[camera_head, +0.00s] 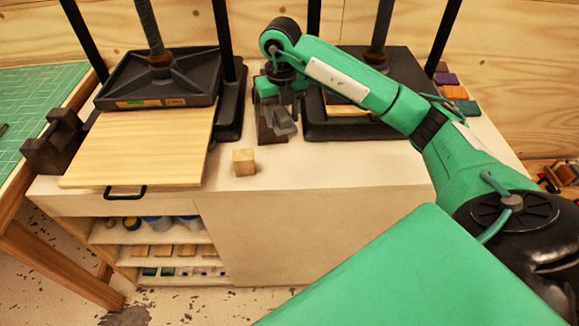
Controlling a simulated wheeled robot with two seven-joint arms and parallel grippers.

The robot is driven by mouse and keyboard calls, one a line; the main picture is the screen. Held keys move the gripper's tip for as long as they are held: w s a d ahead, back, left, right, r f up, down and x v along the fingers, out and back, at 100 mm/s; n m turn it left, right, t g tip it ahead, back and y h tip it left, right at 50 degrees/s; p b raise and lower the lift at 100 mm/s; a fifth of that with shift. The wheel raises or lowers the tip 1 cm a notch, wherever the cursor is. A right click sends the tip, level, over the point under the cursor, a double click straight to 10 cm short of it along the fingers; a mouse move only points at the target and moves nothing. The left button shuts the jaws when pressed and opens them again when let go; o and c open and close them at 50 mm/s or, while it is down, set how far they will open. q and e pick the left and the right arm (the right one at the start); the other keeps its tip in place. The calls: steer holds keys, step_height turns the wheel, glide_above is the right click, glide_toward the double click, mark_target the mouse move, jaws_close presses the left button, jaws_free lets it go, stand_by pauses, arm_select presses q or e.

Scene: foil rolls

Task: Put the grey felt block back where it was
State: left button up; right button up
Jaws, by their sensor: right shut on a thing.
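My right gripper (279,98) is low over the white cabinet top, between the two presses. It is shut on a small grey block-like thing (283,121), which I take to be the grey felt block. The arm and fingers partly cover it. A dark grey-brown block (268,128) is right beside or under it; I cannot tell whether they touch. A small pale wooden cube (244,162) stands on the cabinet top, in front and a little left of the gripper. My left gripper is not in view.
A press (158,80) with a wooden board (140,150) stands left; another press (365,128) stands partly behind my right arm. A dark notched block (55,146) is at the far left. Several coloured blocks (455,92) line the back right. The cabinet's front right top (350,168) is clear.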

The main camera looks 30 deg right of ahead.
mark_target(289, 166)
steer(key=m, duration=0.2)
steer(key=d+m, duration=0.1)
steer(key=m, duration=0.1)
steer(key=w+d+m, duration=0.1)
steer(key=shift+r+m, duration=0.35)
steer(key=shift+m, duration=0.05)
steer(key=shift+d+r+m, duration=0.1)
steer(key=shift+d+m, duration=0.25)
steer(key=shift+m, duration=0.55)
steer(key=shift+w, duration=0.1)
step_height(289, 166, down, 20)
steer(key=p, duration=0.4)
steer(key=shift+r+p, duration=0.15)
steer(key=shift+p, duration=0.2)
steer(key=shift+f, duration=0.25)
steer(key=o, duration=0.9)
steer(key=shift+o, duration=0.2)
